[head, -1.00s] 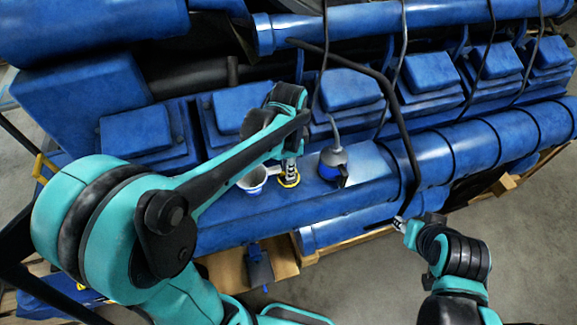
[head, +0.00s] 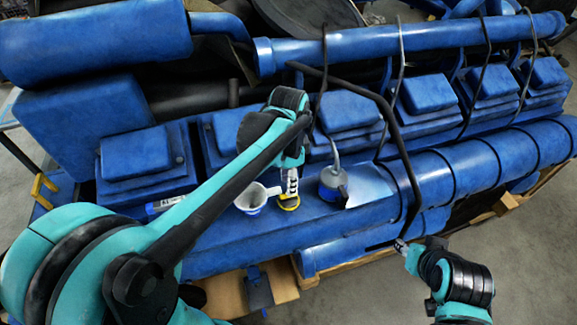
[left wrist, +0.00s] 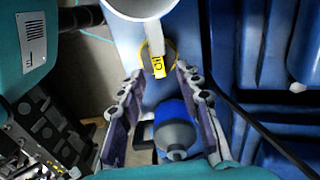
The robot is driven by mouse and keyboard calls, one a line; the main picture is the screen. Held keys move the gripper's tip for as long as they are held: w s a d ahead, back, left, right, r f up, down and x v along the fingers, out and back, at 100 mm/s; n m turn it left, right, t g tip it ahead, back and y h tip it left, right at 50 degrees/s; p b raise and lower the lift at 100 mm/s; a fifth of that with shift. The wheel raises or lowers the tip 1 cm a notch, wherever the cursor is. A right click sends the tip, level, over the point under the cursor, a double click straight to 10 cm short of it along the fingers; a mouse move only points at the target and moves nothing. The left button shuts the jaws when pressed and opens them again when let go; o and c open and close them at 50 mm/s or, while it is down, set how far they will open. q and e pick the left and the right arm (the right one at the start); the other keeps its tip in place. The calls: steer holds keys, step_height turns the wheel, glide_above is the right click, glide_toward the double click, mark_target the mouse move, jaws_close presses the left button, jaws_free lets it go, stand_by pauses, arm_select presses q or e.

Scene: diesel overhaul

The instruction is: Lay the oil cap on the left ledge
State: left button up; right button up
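The yellow oil cap (head: 288,203) is on the long blue flat top of the engine's near side, right under my left gripper (head: 290,188). In the left wrist view the cap (left wrist: 157,63) shows its lettered tab, between and just beyond the fingertips of my left gripper (left wrist: 158,76). These fingers are apart, with a gap on both sides of the tab. The left ledge (head: 215,235) appears to be the flat blue stretch left of the cap, partly hidden by my left arm. My right gripper (head: 401,245) is low at the right, too small to read.
A white and blue funnel (head: 250,200) stands just left of the cap. A blue and grey oil can (head: 333,184) with a spout stands to its right. A blue and white tube (head: 166,205) lies farther left. A dark bent pipe (head: 402,150) crosses at the right.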

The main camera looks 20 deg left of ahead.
arm_select(q)
step_height(320, 180, up, 8)
steer(key=shift+f+b, duration=0.15)
steer(key=shift+b, duration=0.2)
steer(key=shift+s+f, duration=0.1)
stand_by(1.0)
